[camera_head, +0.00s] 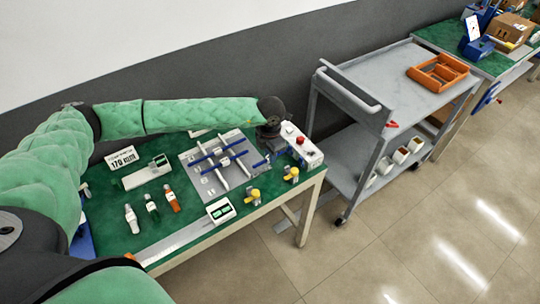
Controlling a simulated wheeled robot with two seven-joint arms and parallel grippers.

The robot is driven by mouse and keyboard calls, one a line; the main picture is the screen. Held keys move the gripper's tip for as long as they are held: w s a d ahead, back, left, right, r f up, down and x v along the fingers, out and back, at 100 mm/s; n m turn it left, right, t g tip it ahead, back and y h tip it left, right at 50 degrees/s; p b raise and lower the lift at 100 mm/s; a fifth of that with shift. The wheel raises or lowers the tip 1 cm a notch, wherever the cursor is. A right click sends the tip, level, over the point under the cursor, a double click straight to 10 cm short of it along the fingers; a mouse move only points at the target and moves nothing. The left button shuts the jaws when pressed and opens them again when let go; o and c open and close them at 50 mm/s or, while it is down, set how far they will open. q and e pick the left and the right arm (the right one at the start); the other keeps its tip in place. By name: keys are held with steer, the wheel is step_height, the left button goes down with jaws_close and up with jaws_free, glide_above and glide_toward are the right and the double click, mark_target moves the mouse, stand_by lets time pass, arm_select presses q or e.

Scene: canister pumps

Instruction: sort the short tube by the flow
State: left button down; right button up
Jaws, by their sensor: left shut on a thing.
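My left gripper (269,133) is at the back right of the green table, above the gap between a grey plate and a white box with a red button (302,142). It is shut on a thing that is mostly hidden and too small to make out. A small blue piece (262,162) shows just below it; I cannot tell if they touch. Three small tubes or bottles stand at the left: one white (131,218), one dark green (152,208) and one orange (172,199). I cannot tell which is the short tube. My right gripper is not in view.
The grey plate (195,177) carries blue and white bars. Two yellow-topped parts (252,195) (291,174) and a white tray with green windows (220,211) lie near the front edge. A grey cart (400,75) holds an orange crate (437,72).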

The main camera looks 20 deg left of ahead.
arm_select(q)
steer(key=shift+r, duration=1.95)
